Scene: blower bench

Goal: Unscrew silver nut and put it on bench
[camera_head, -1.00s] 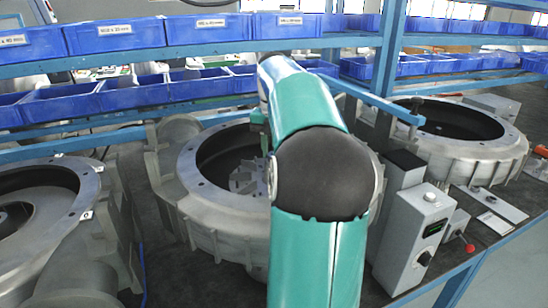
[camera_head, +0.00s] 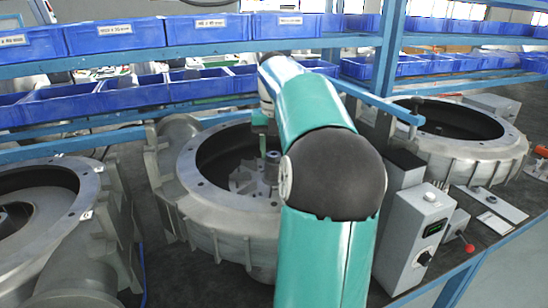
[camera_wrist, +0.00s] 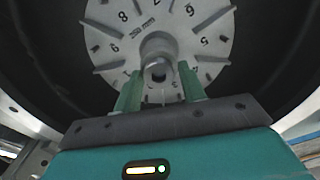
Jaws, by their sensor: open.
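The silver nut (camera_wrist: 158,72) appears as a small grey metal piece on the central hub of the numbered impeller (camera_wrist: 210,35) in the wrist view. My gripper (camera_wrist: 159,80) is open, with its two green fingers below and on either side of the nut. I cannot tell whether either finger touches it. In the head view, the impeller (camera_head: 245,180) sits inside the round grey blower housing (camera_head: 190,185). The green end of my gripper (camera_head: 261,123) shows above the housing's far side. My arm covers the housing's right part.
Another blower housing (camera_head: 45,170) stands at left and one (camera_head: 480,165) at right. A grey control box (camera_head: 415,235) stands right of my arm. Blue bins (camera_head: 110,38) line the shelves behind. Dark bench surface (camera_head: 165,270) shows between the left and middle housings.

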